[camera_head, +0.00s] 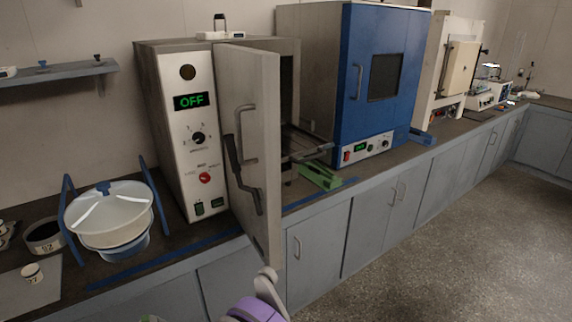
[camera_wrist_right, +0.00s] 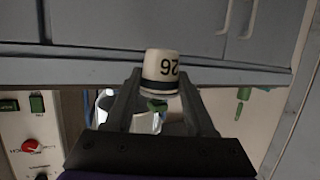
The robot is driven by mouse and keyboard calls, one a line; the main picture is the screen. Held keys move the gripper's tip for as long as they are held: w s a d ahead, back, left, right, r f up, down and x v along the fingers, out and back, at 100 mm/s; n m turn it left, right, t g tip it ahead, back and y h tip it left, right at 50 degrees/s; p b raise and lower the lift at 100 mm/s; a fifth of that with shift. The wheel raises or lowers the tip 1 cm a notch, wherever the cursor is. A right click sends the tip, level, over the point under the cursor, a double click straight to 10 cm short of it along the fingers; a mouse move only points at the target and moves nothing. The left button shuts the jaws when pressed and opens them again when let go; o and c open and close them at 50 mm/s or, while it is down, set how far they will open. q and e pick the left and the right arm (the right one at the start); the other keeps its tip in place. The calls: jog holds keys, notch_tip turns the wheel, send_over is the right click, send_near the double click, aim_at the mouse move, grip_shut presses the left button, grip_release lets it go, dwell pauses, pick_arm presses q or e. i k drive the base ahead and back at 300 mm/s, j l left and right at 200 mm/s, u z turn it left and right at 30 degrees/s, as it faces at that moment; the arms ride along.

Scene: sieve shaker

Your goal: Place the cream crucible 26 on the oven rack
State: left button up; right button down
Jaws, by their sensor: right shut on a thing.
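The cream crucible 26 (camera_wrist_right: 161,70) has a dark band and a black number, which reads upside down in the right wrist view. My right gripper (camera_wrist_right: 160,88) is shut on it, one finger on each side. Neither this crucible nor the right gripper's fingers can be made out in the head view. The oven rack (camera_head: 303,142) shows partly inside the grey-white oven (camera_head: 178,110), behind the open door (camera_head: 250,120), which hides much of the chamber. The oven display reads OFF. My left gripper is not in view.
The door stands out past the counter's front edge. A green object (camera_head: 318,177) lies on the counter right of it. A blue oven (camera_head: 372,85) stands farther right.

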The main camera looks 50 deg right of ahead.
aim_at(284, 148)
jog(key=z, duration=1.3)
